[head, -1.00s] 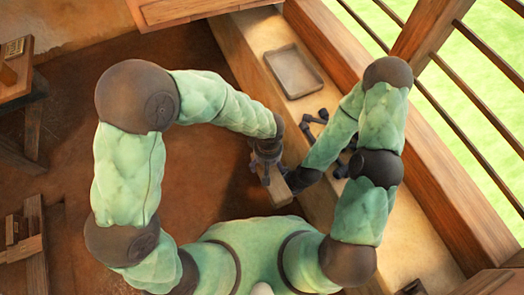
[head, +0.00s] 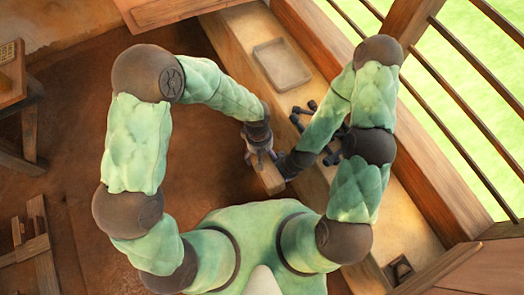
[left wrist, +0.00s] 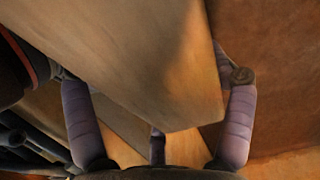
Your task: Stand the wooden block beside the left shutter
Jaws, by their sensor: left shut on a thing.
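The wooden block (head: 267,179) is in my left gripper (head: 259,158), held low in front of my chest near the ledge. In the left wrist view the block (left wrist: 150,70) is large and pale brown, running from the upper left to a blunt end between the fingers (left wrist: 160,125). The fingers are around it. My right gripper (head: 289,165) is close beside the block at the end of my right forearm; its fingers are not clear, nor is contact with the block. I cannot identify the left shutter for sure.
A pale ledge (head: 230,40) runs diagonally along the barred window, bearing a shallow grey tray (head: 282,63). A dark jointed object (head: 302,114) lies partly behind my right forearm. A small dark item (head: 398,268) is at lower right. Wooden furniture (head: 20,110) stands at left; bare floor lies between.

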